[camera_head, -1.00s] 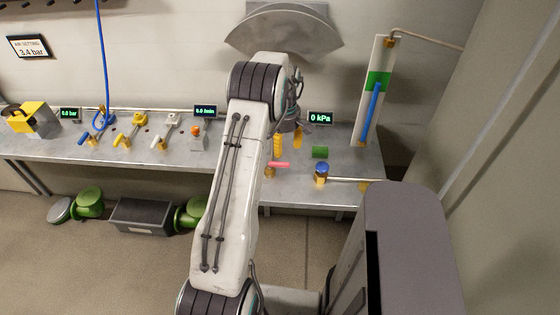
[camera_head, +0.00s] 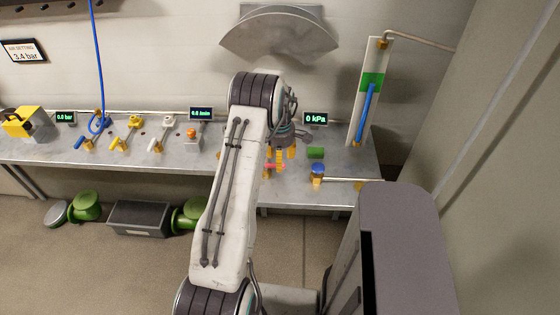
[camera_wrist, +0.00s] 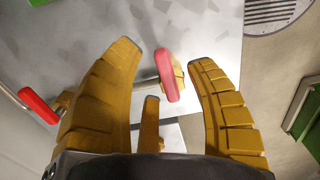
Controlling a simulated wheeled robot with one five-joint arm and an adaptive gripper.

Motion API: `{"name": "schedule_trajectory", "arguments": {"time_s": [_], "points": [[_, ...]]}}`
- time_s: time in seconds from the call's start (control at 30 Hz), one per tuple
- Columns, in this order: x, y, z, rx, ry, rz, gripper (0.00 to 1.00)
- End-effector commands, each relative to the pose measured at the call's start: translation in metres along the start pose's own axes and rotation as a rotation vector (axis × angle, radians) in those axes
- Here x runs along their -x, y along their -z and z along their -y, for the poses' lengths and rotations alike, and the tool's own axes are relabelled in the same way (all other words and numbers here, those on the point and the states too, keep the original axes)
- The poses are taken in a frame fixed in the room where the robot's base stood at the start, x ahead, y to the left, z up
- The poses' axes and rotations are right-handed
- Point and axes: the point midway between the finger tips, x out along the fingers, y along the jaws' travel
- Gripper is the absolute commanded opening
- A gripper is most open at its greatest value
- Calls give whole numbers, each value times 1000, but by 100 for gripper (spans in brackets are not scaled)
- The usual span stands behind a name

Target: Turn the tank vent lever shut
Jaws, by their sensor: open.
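A pink-red lever (camera_head: 275,166) on a brass body stands on the bench below my gripper; which lever is the tank vent carries no readable label. In the wrist view the pink-red lever (camera_wrist: 166,75) lies between my gripper's yellow fingertips. My gripper (camera_head: 281,156) is open, close above that lever. The wrist view shows its fingers (camera_wrist: 163,57) spread either side of the lever, with gaps; I cannot tell whether any finger touches it. A second red handle (camera_wrist: 38,107) is outside the fingers, at the left of the wrist view.
A blue-topped brass valve (camera_head: 318,172) and a green cylinder (camera_head: 315,152) stand to the right on the metal bench (camera_head: 300,195). A display (camera_head: 315,119) reads 0 kPa. A gauge with a blue tube (camera_head: 367,110) stands at the right. Yellow, white and blue levers are at the left.

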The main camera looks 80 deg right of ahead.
Motion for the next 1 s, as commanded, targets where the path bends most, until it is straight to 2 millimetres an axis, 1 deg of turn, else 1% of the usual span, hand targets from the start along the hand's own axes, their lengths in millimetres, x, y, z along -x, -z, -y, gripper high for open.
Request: {"name": "schedule_trajectory", "arguments": {"time_s": [0.1,0.23,0.57,0.6,1.0], "points": [[-10,0,0,-1,1,0,50],[-16,0,0,-1,0,0,50],[-19,0,0,-1,-1,0,50],[-19,0,0,-1,-1,0,52],[-19,0,0,-1,-1,0,16]]}}
